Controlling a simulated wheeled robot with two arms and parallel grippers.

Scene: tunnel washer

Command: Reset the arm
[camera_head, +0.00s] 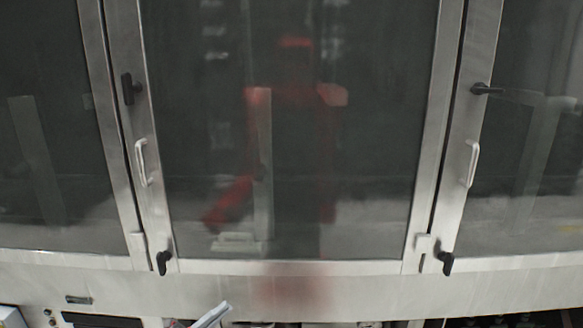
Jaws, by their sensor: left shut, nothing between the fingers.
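My left gripper (214,313) just shows at the bottom edge, left of the middle. Only a small pale tip is in the picture; the rest of it is cut off. It looks shut, with nothing seen in it. It is in front of the washer's lower panel (350,293), below the middle glass door (380,130). My right gripper is not in view. A blurred red reflection of me shows in the middle glass.
The washer front fills the view. Pale upright handles (143,163) (472,164) and black latches (163,262) (446,262) stick out from the door frames. Dark openings with unclear parts lie along the bottom edge.

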